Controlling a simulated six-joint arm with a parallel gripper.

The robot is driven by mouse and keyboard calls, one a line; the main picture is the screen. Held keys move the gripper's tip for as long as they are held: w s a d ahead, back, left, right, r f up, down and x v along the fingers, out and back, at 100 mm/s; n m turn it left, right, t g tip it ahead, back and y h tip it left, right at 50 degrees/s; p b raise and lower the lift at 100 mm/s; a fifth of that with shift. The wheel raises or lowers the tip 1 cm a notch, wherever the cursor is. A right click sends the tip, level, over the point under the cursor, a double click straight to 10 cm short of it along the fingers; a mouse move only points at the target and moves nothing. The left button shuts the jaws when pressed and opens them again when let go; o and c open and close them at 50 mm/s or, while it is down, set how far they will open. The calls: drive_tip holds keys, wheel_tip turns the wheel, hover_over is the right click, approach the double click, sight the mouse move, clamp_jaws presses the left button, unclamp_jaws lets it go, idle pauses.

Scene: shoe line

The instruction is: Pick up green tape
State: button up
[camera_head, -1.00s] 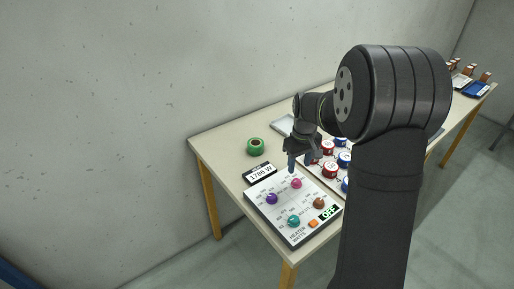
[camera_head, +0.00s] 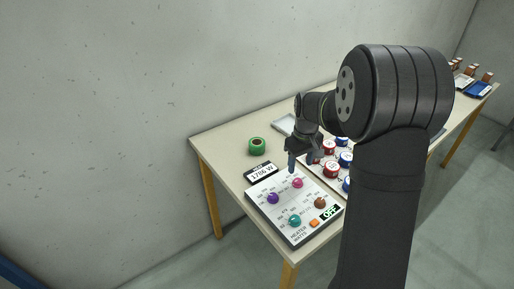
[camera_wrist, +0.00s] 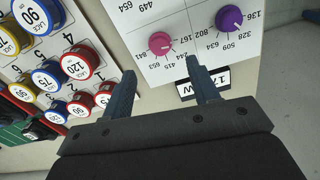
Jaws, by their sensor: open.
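The green tape (camera_head: 257,146) is a small green roll lying on the table's left part, near the back edge, in the head view. It does not show in the wrist view. My gripper (camera_head: 302,162) hangs above the table to the right of the tape, over the far edge of the heater panel. In the wrist view my gripper's two blue-grey fingers (camera_wrist: 163,85) are spread apart with nothing between them. The gripper is open and away from the tape.
The white heater panel (camera_head: 282,212) carries coloured knobs, including a pink knob (camera_wrist: 161,43) and a purple knob (camera_wrist: 229,18). A display reading 1786 W (camera_head: 262,173) stands behind it. Red and blue labelled cans (camera_head: 329,170) stand right of my gripper. The table (camera_head: 222,148) is bare around the tape.

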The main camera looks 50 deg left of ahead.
drive_tip(key=o, duration=0.6)
drive_tip(key=a+r+y, duration=0.2)
drive_tip(key=a+r, duration=0.1)
drive_tip(key=a, duration=0.6)
drive_tip(key=a+r+y, duration=0.2)
drive_tip(key=a+r, duration=0.1)
drive_tip(key=a, duration=0.6)
approach(257, 143)
drive_tip(key=shift+s+d+f+t, duration=0.15)
drive_tip(key=shift+s+f, duration=0.1)
drive_tip(key=shift+f, duration=0.15)
drive_tip(key=shift+s+d+f+t, duration=0.15)
drive_tip(key=shift+s+f, duration=0.05)
drive_tip(key=shift+f, duration=0.2)
drive_tip(key=shift+y, duration=0.3)
drive_tip(key=shift+s+x, duration=0.15)
drive_tip(key=shift+x, duration=1.45)
drive_tip(key=shift+s+x, duration=0.15)
drive_tip(key=shift+x, duration=1.45)
